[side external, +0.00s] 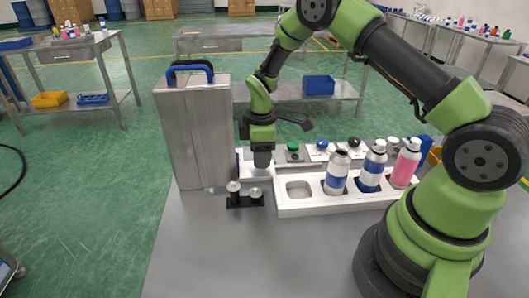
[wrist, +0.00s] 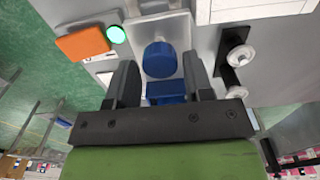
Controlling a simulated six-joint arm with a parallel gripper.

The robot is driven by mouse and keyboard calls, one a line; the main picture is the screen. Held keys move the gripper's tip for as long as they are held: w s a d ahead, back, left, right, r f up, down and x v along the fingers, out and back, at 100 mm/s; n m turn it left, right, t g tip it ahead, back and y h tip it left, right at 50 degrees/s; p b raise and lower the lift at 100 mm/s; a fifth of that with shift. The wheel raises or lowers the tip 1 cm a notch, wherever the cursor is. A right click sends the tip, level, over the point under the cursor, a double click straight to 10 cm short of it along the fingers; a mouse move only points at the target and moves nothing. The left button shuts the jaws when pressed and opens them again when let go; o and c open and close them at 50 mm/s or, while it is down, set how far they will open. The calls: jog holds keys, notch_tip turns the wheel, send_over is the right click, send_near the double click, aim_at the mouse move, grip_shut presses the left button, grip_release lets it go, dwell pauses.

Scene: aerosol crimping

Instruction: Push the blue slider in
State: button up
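In the wrist view, a blue rounded piece (wrist: 160,60) sits on a pale plate, with a blue rectangular block (wrist: 167,92) just below it in the picture. One of these appears to be the blue slider; I cannot tell whether they are joined. My gripper (wrist: 160,80) has its two dark fingers spread apart, with the blue parts seen between them and a gap showing on both sides of the rounded piece. In the side external view, my gripper (side external: 262,160) points down beside the tall grey metal box (side external: 198,130), and the slider is mostly hidden there.
A black holder (side external: 245,200) with two metal pieces stands in front of my gripper. A white tray (side external: 300,209) to the right holds several bottles, including a pink one (side external: 406,165). Caps stand behind it. The wrist view shows an orange block (wrist: 83,43) and a green light (wrist: 116,34).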

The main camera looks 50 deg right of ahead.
jog(key=shift+o, duration=0.6)
jog(key=shift+s, duration=0.1)
notch_tip(320, 180, up, 10)
jog(key=s+a+r+m+t, duration=0.2)
jog(key=s+r+m, duration=0.1)
jog(key=s+r, duration=0.3)
jog(key=s+a+r+m+t, duration=0.2)
jog(key=s+r+m, duration=0.1)
jog(key=r, duration=0.5)
jog(key=s+a+r+m+t+y, duration=0.2)
jog(key=s+m, duration=0.5)
jog(key=s, duration=0.6)
jog(key=shift+a+r+t, duration=0.4)
jog(key=shift+a+t, duration=0.1)
jog(key=shift+a, duration=0.2)
